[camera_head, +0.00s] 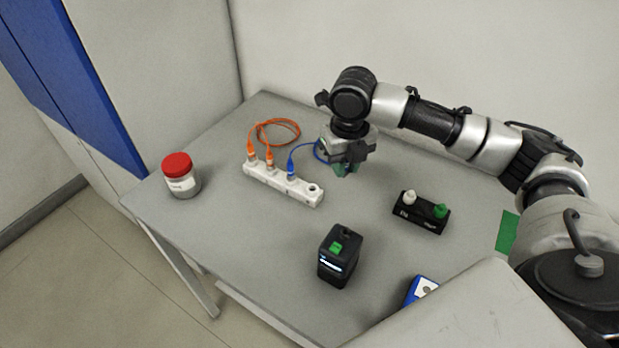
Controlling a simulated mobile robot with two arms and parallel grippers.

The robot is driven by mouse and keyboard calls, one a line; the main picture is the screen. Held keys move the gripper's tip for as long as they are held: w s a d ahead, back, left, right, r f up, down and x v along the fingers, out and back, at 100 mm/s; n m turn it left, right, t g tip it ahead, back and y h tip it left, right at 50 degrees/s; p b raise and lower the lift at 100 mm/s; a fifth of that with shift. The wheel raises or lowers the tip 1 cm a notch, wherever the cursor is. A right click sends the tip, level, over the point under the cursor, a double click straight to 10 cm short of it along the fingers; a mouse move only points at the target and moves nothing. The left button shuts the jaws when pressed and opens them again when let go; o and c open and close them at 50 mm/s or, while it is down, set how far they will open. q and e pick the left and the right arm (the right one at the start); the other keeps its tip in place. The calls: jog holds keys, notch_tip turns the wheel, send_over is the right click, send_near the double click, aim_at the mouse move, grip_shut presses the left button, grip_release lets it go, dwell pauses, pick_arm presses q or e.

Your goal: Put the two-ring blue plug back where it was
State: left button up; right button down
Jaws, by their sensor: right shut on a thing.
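My right gripper (343,172) points down above the table, to the right of and behind a white socket strip (268,184). It is shut, and a blue cable (304,146) runs to it. The held blue plug itself is hidden by the fingers, so its rings cannot be seen. Another blue plug (291,170) stands in the strip, at the other end of this cable. The strip's right-end socket (314,190) is empty. My left gripper is not in view.
Two orange plugs (269,159) with a looped orange cable (284,123) occupy the strip's left end. A red-lidded jar (180,176) stands left. A black device (339,257), a black holder with white and green knobs (420,213) and a blue-white item (420,289) stand nearer.

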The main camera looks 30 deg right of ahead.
jog(key=w+a+f, duration=0.2)
jog(key=w, duration=0.1)
jog(key=w+a+f+p, duration=0.1)
jog(key=w+a, duration=0.1)
jog(key=shift+w+f, duration=0.25)
jog(key=shift+f, duration=0.15)
jog(key=shift+w+a+f, duration=0.15)
jog(key=shift+f, duration=0.05)
notch_tip(320, 180, down, 3)
jog(key=shift+f+p, duration=0.1)
jog(key=shift+p, duration=0.45)
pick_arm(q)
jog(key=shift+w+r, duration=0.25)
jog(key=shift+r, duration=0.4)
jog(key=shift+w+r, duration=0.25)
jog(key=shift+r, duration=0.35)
pick_arm(e)
jog(key=shift+f, duration=0.45)
jog(key=c, duration=1)
grip_release()
jog(key=shift+f, duration=0.15)
jog(key=shift+c, duration=0.2)
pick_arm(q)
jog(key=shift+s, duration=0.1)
